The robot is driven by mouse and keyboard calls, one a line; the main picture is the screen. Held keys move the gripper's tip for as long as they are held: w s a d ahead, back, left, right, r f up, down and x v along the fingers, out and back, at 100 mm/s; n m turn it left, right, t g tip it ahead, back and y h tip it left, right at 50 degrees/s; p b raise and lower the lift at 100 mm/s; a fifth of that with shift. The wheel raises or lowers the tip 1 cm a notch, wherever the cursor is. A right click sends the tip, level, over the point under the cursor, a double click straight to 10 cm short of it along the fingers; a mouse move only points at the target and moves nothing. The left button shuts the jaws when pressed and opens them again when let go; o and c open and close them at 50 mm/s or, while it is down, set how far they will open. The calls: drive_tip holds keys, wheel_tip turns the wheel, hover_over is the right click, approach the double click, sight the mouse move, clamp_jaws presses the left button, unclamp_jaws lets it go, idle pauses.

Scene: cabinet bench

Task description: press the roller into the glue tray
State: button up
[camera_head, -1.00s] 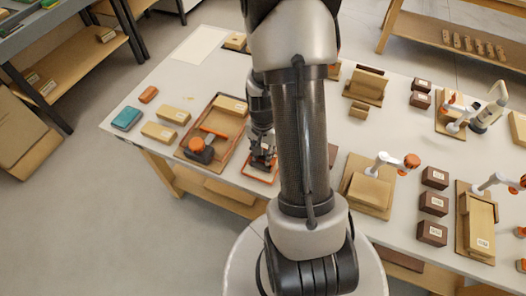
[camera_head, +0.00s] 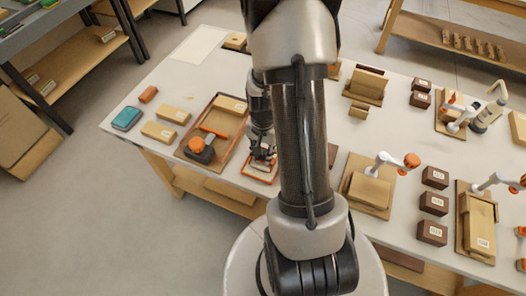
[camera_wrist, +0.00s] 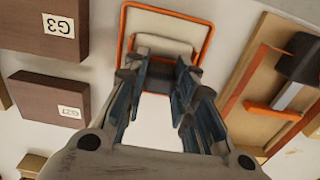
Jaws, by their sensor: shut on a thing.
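The glue tray (camera_head: 273,181) has an orange rim and stands near the front edge of the bench. In the wrist view the tray (camera_wrist: 205,28) shows a pale inside beyond my fingertips. My gripper (camera_head: 262,157) is right over the tray, pointing down. In the wrist view my gripper (camera_wrist: 160,72) is shut on the roller. The roller (camera_wrist: 161,45) shows only in part as a pale grey bar at the fingertips, over or in the tray. The fingers hide the rest, and I cannot tell whether it touches the glue.
A wooden tray (camera_head: 222,165) with an orange-handled dark tool (camera_head: 199,149) stands just left. Dark labelled boxes (camera_wrist: 45,108) show in the wrist view. Pale blocks (camera_head: 158,132) and a teal case (camera_head: 126,118) lie farther left. My arm hides the bench middle.

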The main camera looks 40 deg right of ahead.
drive_tip(key=shift+r+p, duration=2.8)
drive_tip(key=shift+r, duration=0.7)
